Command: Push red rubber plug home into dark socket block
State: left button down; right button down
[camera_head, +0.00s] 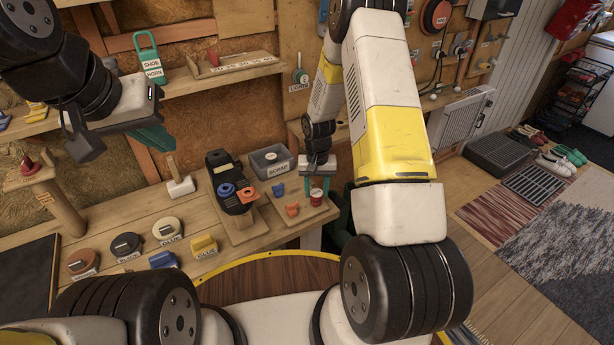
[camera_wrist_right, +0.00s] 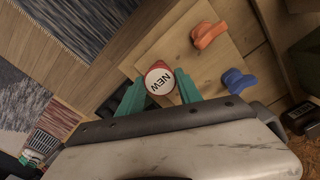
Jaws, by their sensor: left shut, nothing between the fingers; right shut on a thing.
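The red plug (camera_head: 317,198) is at the right end of the workbench, over a small wooden board. In the right wrist view it is the round red piece with a white "NEW" label (camera_wrist_right: 159,79). My right gripper (camera_head: 317,185) has its teal fingers shut on it (camera_wrist_right: 157,92); I cannot tell whether the plug touches the board. The dark socket block (camera_head: 221,164) stands on a wooden base to the left, with blue and orange pieces at its front. Its socket openings are not clear. My left gripper (camera_head: 153,137) is shut and empty, above the bench's left side.
A grey SCRAP bin (camera_head: 271,160) stands behind, between block and plug. An orange plug (camera_head: 292,209) and a blue plug (camera_head: 278,189) lie on the board (camera_wrist_right: 225,62).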

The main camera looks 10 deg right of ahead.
jog(key=shift+f, duration=0.2)
jog(key=c, duration=0.7)
grip_release()
jog(key=shift+r, duration=0.1)
jog(key=shift+r, duration=4.45)
